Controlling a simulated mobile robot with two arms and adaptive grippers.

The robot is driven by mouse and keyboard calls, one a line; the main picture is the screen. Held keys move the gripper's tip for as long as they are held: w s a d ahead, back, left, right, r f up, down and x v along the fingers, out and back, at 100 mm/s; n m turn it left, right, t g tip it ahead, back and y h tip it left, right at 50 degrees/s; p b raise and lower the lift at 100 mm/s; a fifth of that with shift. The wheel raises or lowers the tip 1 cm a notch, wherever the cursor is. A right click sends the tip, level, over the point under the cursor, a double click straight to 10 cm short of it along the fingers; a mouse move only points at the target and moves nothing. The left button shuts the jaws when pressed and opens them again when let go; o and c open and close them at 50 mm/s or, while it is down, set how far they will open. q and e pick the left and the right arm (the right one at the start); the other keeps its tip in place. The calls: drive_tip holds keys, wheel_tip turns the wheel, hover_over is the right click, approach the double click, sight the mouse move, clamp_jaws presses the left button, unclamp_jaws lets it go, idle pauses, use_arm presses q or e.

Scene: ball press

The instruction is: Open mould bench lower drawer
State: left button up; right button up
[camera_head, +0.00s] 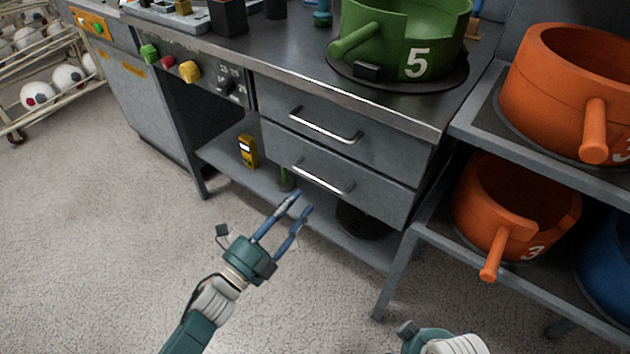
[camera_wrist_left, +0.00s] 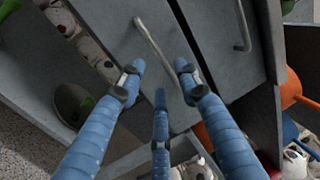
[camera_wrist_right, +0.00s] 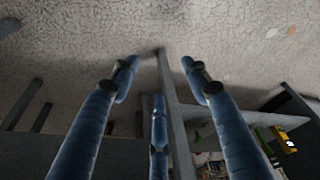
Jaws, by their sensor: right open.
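The lower drawer (camera_head: 377,193) of the grey mould bench looks shut, flush below the upper drawer (camera_head: 380,147). Its silver bar handle (camera_head: 323,180) runs across its front. My left gripper (camera_head: 301,202) is open and empty, just below and in front of that handle. In the left wrist view the lower handle (camera_wrist_left: 157,48) lies ahead, between the spread fingertips (camera_wrist_left: 160,75), with no clear contact. My right gripper is open and empty in the right wrist view (camera_wrist_right: 160,68), over the floor beside a bench leg; only its wrist shows at the bottom of the head view.
A green mould marked 5 (camera_head: 405,45) stands on the bench top. Orange moulds (camera_head: 515,215) sit on the rack at the right, handles sticking out. A yellow device (camera_head: 248,150) stands on the lower shelf (camera_head: 225,150). The floor (camera_head: 110,240) in front is clear.

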sight(316, 181)
use_arm(q)
drive_tip(key=x, duration=0.8)
drive_tip(key=shift+w+d+b, duration=0.15)
drive_tip(key=shift+w+b, duration=0.1)
drive_tip(key=shift+b, duration=0.1)
use_arm(e)
drive_tip(key=shift+w+v, duration=0.1)
drive_tip(key=shift+v, duration=0.5)
drive_tip(key=shift+w+v, duration=0.15)
drive_tip(key=shift+v, duration=0.45)
use_arm(q)
clamp_jaws()
use_arm(e)
drive_tip(key=shift+r, duration=0.1)
